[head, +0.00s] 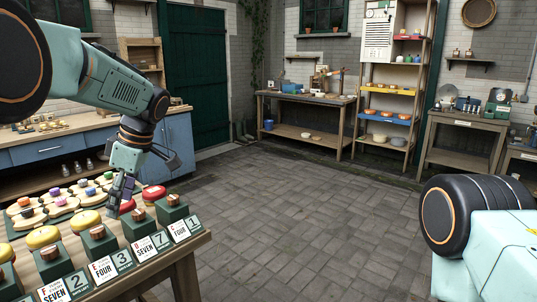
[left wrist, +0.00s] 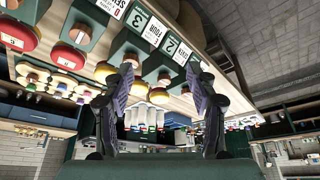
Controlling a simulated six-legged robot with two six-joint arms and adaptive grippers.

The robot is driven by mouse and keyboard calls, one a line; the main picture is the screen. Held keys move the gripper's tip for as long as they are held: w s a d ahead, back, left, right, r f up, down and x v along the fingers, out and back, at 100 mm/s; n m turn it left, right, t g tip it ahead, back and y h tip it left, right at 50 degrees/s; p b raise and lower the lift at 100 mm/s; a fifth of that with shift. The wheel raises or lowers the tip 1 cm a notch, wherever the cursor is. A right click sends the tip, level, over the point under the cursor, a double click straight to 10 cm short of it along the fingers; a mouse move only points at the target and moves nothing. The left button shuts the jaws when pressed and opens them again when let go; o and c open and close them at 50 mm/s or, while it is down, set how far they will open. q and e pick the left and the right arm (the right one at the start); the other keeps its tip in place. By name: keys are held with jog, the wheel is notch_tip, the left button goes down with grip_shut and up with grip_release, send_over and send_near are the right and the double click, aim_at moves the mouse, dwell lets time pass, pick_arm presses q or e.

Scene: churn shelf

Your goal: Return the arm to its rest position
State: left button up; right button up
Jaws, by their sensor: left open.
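My left arm (head: 118,82) reaches in from the left in the head view and bends down at the wrist. My left gripper (head: 122,192) hangs over the near table, close to the row of green blocks and a red round piece (head: 154,193). In the left wrist view its two dark fingers (left wrist: 161,85) stand apart with nothing held between them. Whether it touches anything on the table cannot be told. Part of my right arm (head: 470,220) shows at the right edge; its gripper is outside the frame.
A workbench (head: 305,98) and tall shelf (head: 390,90) stand at the back. The paved floor (head: 310,200) between is clear.

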pick_arm(q)
jog(key=w+d+f+m+t+h, duration=0.2)
jog(key=w+d+f+m+t, duration=0.2)
jog(key=w+f+m, duration=0.35)
jog(key=s+d+f+m+t+h+b, duration=0.15)
jog(key=s+f+m, duration=0.35)
jog(key=f, duration=0.5)
jog(key=s+d+f+m+h, duration=0.1)
jog(key=s+d+f+m, duration=0.25)
jog(key=s+f, duration=0.5)
jog(key=s+f+g, duration=0.1)
jog(key=s+f, duration=0.3)
jog(key=s, duration=0.7)
jog(key=s+f+m+g+b, duration=0.1)
jog(key=s+f, duration=0.4)
jog(key=s, duration=0.7)
jog(key=s+a+f+m+g+b, duration=0.1)
jog(key=s+f+g, duration=0.2)
jog(key=s, duration=0.9)
notch_tip(320, 180, down, 2)
jog(key=shift+s+f, duration=0.25)
pick_arm(e)
jog(key=f, duration=0.3)
jog(key=shift+s+a+f, duration=0.1)
jog(key=shift+a+f, duration=0.05)
jog(key=shift+a, duration=0.1)
